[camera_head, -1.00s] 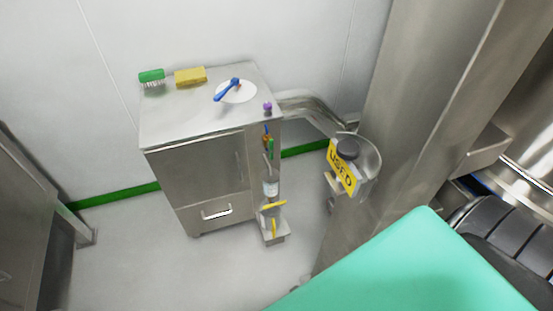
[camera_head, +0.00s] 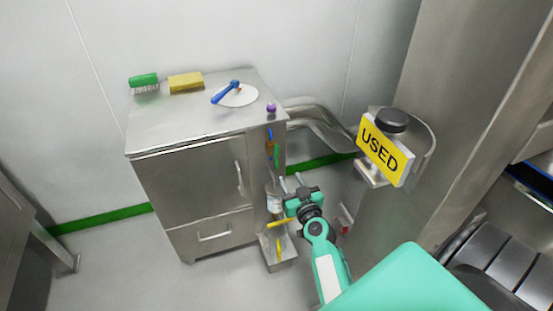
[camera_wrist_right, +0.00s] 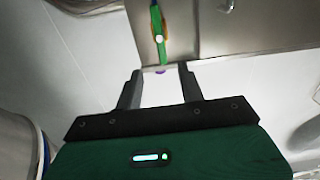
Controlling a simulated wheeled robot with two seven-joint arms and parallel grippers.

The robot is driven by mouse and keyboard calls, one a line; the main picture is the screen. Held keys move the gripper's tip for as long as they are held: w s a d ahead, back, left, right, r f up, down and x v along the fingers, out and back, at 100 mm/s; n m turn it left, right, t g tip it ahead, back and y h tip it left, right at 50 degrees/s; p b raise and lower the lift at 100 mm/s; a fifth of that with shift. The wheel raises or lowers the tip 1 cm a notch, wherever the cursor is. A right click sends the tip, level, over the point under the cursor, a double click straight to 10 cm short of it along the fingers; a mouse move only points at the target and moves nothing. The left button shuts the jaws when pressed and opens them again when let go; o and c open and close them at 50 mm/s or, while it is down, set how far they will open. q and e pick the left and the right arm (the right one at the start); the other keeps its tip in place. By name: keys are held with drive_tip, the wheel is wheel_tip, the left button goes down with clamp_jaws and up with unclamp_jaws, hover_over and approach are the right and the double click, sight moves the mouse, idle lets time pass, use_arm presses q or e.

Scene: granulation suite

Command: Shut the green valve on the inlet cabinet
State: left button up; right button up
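The inlet cabinet (camera_head: 195,170) is a grey steel box against the wall. On its right side is a column of small fittings, with the green valve handle (camera_head: 276,157) below a blue one and beside an orange-red part. In the right wrist view the green handle (camera_wrist_right: 157,22) runs roughly upright at the top, ahead of the fingertips. My right gripper (camera_head: 291,180) is below the green handle in the head view. In the right wrist view its two fingers (camera_wrist_right: 160,88) are apart with nothing between them. My left gripper does not show.
Yellow handles (camera_head: 276,226) sit low on the cabinet's side. A green brush (camera_head: 143,80), yellow sponge (camera_head: 186,82) and white disc with a blue tool (camera_head: 238,95) lie on top. A pipe (camera_head: 325,125) and a yellow USED sign (camera_head: 384,149) are to the right.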

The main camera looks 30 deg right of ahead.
sight(277, 156)
drive_tip(key=x, duration=1.3)
drive_tip(key=shift+w+a, duration=0.1)
drive_tip(key=shift+w, duration=0.1)
drive_tip(key=shift+c, duration=0.2)
clamp_jaws()
